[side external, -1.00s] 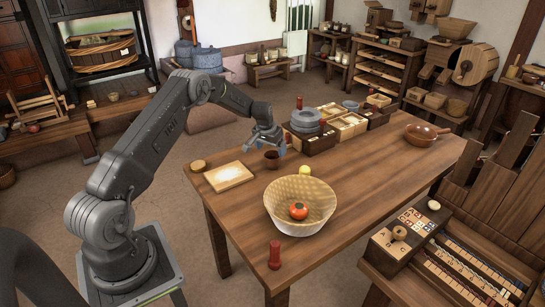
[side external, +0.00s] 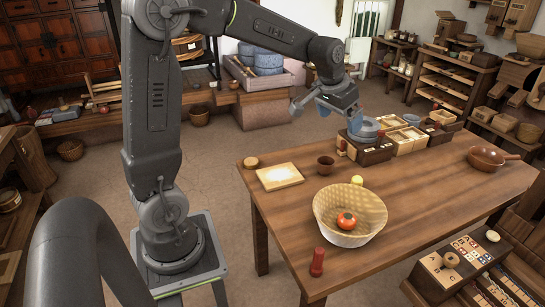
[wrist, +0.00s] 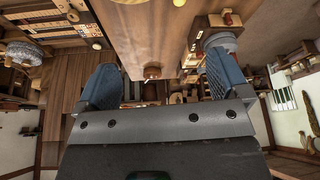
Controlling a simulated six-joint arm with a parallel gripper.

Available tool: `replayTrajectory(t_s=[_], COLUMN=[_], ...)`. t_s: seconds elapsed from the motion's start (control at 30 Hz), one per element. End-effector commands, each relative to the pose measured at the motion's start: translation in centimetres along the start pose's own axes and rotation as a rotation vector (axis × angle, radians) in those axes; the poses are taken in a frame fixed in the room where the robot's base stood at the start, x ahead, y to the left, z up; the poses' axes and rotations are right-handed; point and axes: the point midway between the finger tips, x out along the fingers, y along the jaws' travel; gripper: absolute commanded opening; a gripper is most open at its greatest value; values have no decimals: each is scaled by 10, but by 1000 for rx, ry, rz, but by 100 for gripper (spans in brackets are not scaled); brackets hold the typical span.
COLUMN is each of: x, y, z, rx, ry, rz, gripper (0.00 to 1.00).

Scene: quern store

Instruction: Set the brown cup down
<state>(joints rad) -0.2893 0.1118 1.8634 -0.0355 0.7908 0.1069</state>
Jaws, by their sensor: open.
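The brown cup (side external: 325,165) stands upright on the wooden table (side external: 400,205), between the pale board and the dark box with the grey stones. Nothing holds it. My gripper (side external: 325,110) is in the air above and behind the cup, clear of it, with its blue-grey fingers apart. In the wrist view the two fingers (wrist: 162,82) are wide apart with nothing gripped between them. A small brown thing shows between them there, but I cannot tell for certain that it is the cup.
Around the cup are a pale board (side external: 280,177), a yellow ball (side external: 357,181), a woven basket (side external: 349,213) with an orange-red fruit (side external: 346,221), and grey stones (side external: 366,129). A red peg (side external: 317,262) stands near the front edge. A brown pan (side external: 487,158) is at the right.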

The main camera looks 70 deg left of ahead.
Motion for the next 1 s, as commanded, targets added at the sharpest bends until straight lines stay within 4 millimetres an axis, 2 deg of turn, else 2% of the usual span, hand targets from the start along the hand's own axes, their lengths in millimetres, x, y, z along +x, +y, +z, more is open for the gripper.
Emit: replayTrajectory(t_s=[0.03,0.2,0.33,0.4,0.5,0.6,0.7,1.0], x=[-23,-74,-97,-102,-106,-106,-106,-106], y=[15,49,64,68,72,73,73,73], z=[19,88,144,170,199,216,223,223], rx=[25,86,128,146,166,178,183,183], ry=[18,56,83,95,106,113,115,115], rz=[9,36,58,69,82,89,92,92], gripper=[94,94,94,94,94,94,94,94])
